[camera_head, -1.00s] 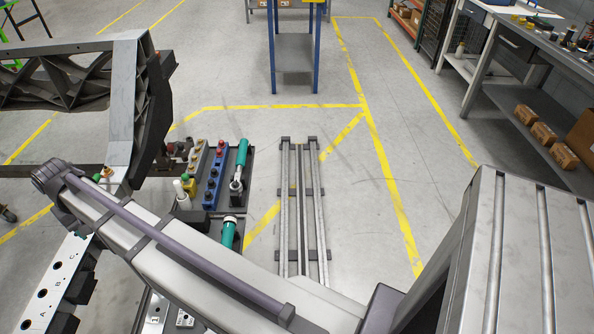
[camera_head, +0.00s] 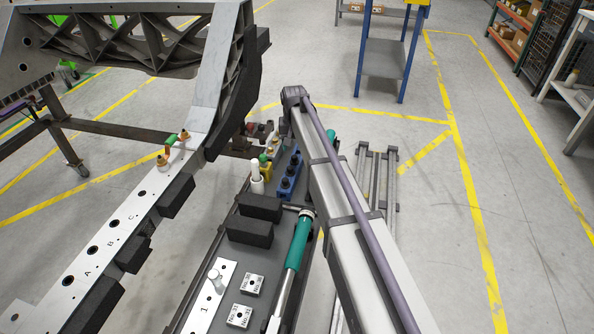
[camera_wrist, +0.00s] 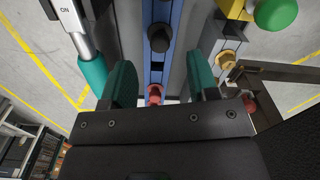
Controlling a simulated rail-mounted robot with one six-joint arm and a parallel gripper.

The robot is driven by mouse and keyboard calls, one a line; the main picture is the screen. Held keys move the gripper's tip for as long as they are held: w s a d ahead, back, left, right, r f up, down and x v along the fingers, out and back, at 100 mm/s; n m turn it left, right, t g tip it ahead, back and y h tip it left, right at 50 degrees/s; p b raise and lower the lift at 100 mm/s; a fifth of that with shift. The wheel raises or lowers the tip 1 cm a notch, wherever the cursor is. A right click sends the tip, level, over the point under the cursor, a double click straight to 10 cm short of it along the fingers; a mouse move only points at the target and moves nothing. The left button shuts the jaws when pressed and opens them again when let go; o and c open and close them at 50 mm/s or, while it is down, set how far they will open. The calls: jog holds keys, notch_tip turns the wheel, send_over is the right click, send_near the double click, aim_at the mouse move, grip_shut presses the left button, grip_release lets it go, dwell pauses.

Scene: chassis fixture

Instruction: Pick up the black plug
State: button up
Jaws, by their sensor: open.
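A black plug (camera_wrist: 160,38) with a round head stands on a blue rack (camera_wrist: 154,72) in the wrist view. My gripper (camera_wrist: 160,82) is open, with two teal finger pads on either side of the rack and nothing between them. The black plug shows above the gap between the pads, apart from both. In the head view the blue rack (camera_head: 288,183) carries several black plugs, and I cannot tell which one matches. My arm hides the gripper there.
A red knob (camera_wrist: 154,95) and a green knob (camera_wrist: 276,14) stand near the gripper. The tray also holds black blocks (camera_head: 260,207) and a teal-handled tool (camera_head: 300,243). The chassis (camera_head: 222,75) rises at the left.

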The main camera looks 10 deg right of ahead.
aim_at(295, 156)
jog(key=shift+f, duration=0.15)
notch_tip(295, 156, down, 5)
jog(key=b, duration=0.5)
jog(key=shift+f, duration=0.2)
jog(key=shift+r, duration=0.2)
grip_shut()
